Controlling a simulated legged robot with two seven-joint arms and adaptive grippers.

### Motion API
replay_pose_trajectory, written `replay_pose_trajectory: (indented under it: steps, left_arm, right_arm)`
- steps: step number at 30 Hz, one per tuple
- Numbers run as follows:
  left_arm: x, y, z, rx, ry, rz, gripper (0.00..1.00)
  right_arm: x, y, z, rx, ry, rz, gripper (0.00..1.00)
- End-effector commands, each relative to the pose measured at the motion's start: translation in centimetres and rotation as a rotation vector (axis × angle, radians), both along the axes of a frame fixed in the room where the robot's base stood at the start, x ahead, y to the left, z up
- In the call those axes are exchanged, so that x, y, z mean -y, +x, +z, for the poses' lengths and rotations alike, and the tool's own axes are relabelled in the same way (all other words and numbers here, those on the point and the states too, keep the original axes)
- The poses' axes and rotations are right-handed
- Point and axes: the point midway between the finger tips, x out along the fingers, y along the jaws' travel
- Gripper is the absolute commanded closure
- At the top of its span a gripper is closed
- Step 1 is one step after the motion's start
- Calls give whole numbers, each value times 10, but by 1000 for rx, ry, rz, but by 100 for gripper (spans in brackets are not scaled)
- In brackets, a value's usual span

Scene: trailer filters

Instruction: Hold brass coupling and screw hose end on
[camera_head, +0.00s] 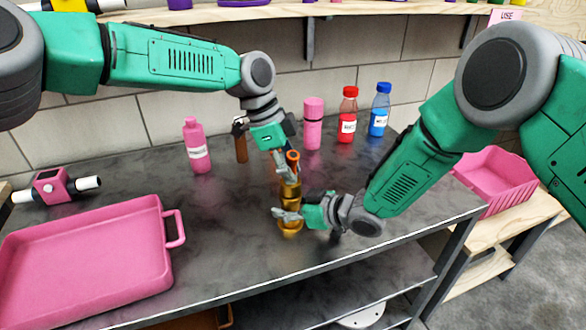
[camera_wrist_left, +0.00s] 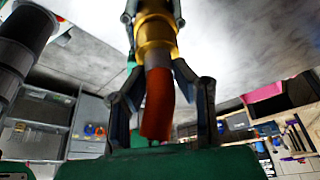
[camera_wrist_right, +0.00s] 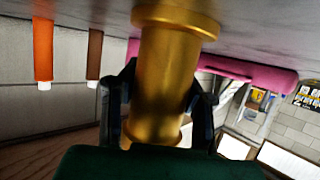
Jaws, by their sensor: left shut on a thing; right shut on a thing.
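The brass coupling (camera_head: 291,228) stands upright on the dark table, its middle partly hidden by my right gripper (camera_head: 287,214). That gripper is shut around it from the right; in the right wrist view the coupling (camera_wrist_right: 165,75) sits between the two fingers. The hose end (camera_head: 292,157) is a short orange-red hose with a grey and brass fitting. It is directly above the coupling, and my left gripper (camera_head: 281,165) is shut on it from above. In the left wrist view, the red hose (camera_wrist_left: 157,105) lies between the fingers, with brass beyond it. I cannot tell how far the threads engage.
A pink tray (camera_head: 172,262) and a pink device with white ends (camera_head: 50,186) are on the left. A pink crate (camera_head: 497,182) is on the right. The table's front edge is close to the coupling.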

Motion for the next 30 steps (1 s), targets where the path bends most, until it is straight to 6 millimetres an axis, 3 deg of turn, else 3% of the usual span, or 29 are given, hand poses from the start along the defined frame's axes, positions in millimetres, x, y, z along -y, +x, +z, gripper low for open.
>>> replay_pose_trajectory:
  steps: [12, 18, 26, 27, 29, 30]
  left_arm:
    - [-3, 0, -3, -12, 10, -805, 100]
    - [-6, 0, -1, -16, 3, -949, 100]
    - [-8, 0, -1, -18, 3, -957, 100]
    - [-8, 0, -1, -18, 4, -956, 75]
    - [-8, 0, -1, -18, 5, -956, 57]
    - [-7, 0, -1, -18, 5, -956, 57]
  right_arm:
    - [6, 2, -1, -2, -1, -9, 100]
    - [6, 2, 0, -1, -2, -11, 100]
    - [5, 3, 0, -1, -3, -11, 100]
    - [5, 3, 0, -1, -3, -11, 100]
    - [5, 3, 0, -1, -2, -11, 100]
    - [5, 3, 0, -1, -2, -10, 100]
